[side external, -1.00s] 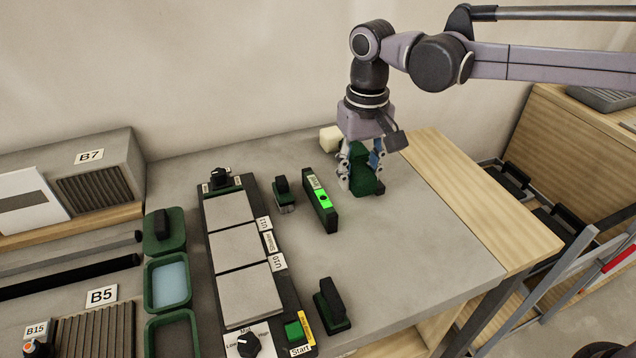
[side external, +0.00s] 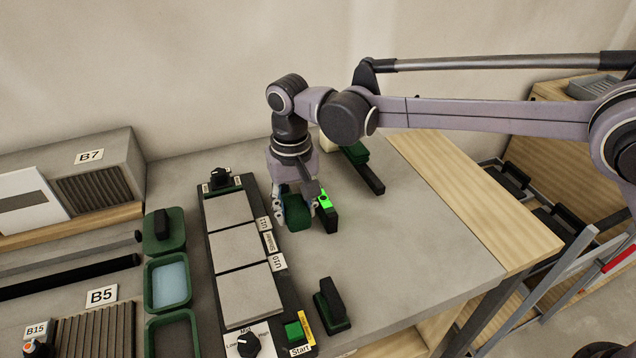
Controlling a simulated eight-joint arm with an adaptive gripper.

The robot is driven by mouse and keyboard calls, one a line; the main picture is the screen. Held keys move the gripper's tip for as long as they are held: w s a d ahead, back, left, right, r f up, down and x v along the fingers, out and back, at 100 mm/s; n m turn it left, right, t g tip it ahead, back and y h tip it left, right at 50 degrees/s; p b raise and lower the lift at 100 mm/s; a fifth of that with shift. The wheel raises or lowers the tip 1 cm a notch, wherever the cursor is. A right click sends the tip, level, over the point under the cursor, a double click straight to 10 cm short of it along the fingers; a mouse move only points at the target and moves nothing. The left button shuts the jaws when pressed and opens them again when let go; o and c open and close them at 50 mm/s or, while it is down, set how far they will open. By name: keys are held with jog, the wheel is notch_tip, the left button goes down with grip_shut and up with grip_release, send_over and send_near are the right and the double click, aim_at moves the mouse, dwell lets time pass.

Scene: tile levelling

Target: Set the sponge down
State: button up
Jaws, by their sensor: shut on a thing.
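My gripper (side external: 293,208) is over the table, between the row of grey tiles and the level with the bright green face. It is shut on a dark green block, which I take to be the sponge (side external: 298,215). The fingers cover the sponge's sides. It is low, close to the table top (side external: 400,235), but I cannot tell whether it touches. The level (side external: 328,212) stands just right of the gripper, partly covered by it.
Three grey tiles (side external: 243,247) lie in a dark frame to the left. A black-handled tool (side external: 332,304) stands at the front. Green trays (side external: 168,283) are further left. A green piece and black bar (side external: 368,175) lie behind right. The table's right middle is clear.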

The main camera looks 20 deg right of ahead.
aim_at(296, 222)
jog(key=shift+f, duration=2)
jog(key=shift+f, duration=0.15)
jog(key=o, duration=0.8)
jog(key=shift+c, duration=0.2)
